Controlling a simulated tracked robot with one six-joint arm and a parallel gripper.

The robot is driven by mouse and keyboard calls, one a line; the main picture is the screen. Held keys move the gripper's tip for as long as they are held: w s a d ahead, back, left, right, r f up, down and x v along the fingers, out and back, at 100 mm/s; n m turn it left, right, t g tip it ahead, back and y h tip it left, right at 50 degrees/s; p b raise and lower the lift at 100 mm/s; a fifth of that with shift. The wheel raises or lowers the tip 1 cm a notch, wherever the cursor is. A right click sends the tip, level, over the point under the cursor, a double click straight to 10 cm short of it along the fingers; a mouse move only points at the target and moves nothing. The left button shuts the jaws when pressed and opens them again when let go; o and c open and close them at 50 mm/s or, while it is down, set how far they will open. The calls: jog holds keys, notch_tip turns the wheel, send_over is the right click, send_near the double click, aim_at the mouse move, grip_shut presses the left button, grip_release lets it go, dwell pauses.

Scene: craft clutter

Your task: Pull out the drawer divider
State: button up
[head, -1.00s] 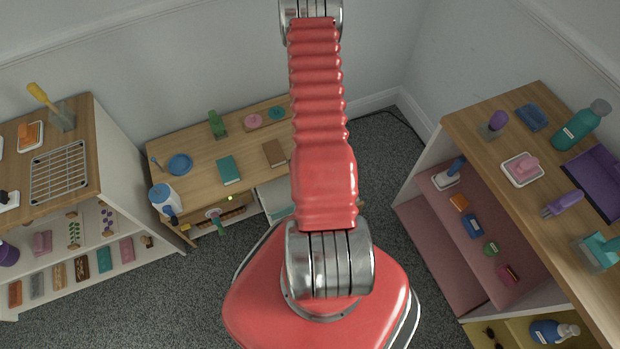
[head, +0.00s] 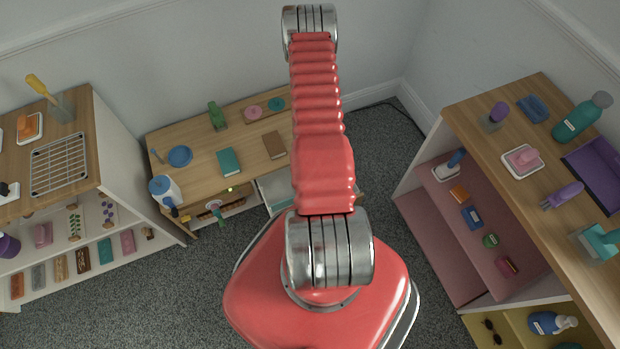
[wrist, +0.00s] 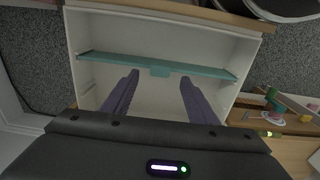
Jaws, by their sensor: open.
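The teal drawer divider (wrist: 205,71) spans the white open drawer (wrist: 165,30) from side to side in the wrist view. A small tab (wrist: 160,71) sticks out from its middle. My gripper (wrist: 159,78) is open, with one dark purple finger on each side of the tab's line. The fingertips are close to the divider, and I cannot tell whether they touch it. No object is held. In the head view, part of the open drawer (head: 275,190) shows beside my red arm, and the gripper is hidden.
The drawer belongs to a wooden desk (head: 200,165) with a teal book (head: 229,162), a brown book (head: 274,145) and a blue-lidded jug (head: 165,192) on top. Shelves stand at the left and right. Grey carpet (head: 210,275) is open at the front.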

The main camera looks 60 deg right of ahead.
jog(key=shift+f, duration=2.8)
jog(key=c, duration=1.3)
jog(key=shift+o, duration=0.2)
jog(key=shift+r, duration=0.75)
notch_tip(320, 180, up, 9)
jog(key=shift+f, duration=0.15)
dwell(0.4)
